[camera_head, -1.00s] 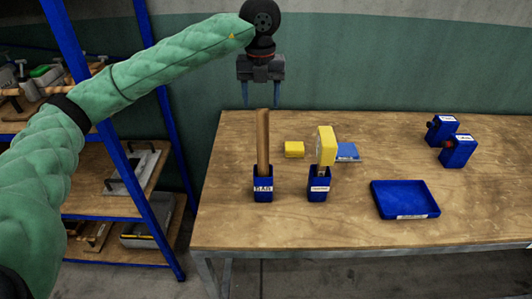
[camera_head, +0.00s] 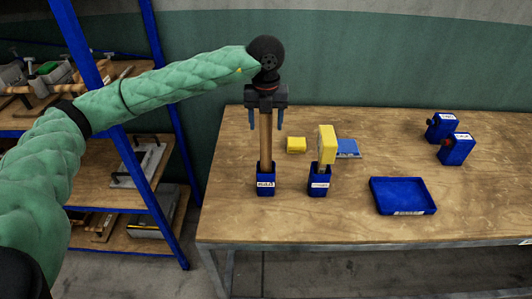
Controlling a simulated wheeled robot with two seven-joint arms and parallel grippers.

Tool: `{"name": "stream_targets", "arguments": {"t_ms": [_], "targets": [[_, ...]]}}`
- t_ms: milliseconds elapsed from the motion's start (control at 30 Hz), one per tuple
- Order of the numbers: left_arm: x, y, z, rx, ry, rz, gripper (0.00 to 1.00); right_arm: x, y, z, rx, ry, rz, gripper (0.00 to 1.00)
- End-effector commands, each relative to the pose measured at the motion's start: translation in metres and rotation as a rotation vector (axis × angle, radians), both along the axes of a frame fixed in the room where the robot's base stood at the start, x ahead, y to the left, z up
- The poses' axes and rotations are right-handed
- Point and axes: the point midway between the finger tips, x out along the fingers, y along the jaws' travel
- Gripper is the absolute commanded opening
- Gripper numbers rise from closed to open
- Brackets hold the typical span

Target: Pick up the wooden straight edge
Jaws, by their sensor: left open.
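The wooden straight edge (camera_head: 265,143) stands upright in a small blue labelled holder (camera_head: 265,184) on the left part of the wooden table. My left gripper (camera_head: 265,126) is open and points down over it. Its two blue fingers hang on either side of the upper part of the straight edge in the picture. I cannot tell whether they touch it or how they line up in depth. The top of the straight edge is hidden by the gripper. My right gripper is not in view.
A yellow-headed tool (camera_head: 326,145) stands in a second blue holder (camera_head: 319,184) just to the right. Behind are a yellow block (camera_head: 296,145) and a flat blue item (camera_head: 348,149). A blue tray (camera_head: 403,196) and two blue boxes (camera_head: 455,150) lie further right. A shelf rack (camera_head: 140,180) stands left.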

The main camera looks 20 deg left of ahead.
Motion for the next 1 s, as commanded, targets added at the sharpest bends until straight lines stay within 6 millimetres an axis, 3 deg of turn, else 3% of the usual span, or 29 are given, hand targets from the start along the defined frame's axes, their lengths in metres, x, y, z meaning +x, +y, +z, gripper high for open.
{"name": "stream_targets", "arguments": {"t_ms": [367,667,1000], "targets": [[-0.0002,-0.0001,-0.0058,0.000,0.001,-0.001,0.58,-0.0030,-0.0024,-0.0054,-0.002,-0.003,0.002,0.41],[-0.0002,-0.0001,-0.0055,0.000,0.000,-0.001,0.00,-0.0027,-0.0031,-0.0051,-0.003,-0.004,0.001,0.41],[0.0001,-0.0002,-0.0035,-0.001,-0.001,-0.001,0.00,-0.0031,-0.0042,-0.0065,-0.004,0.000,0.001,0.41]]}}
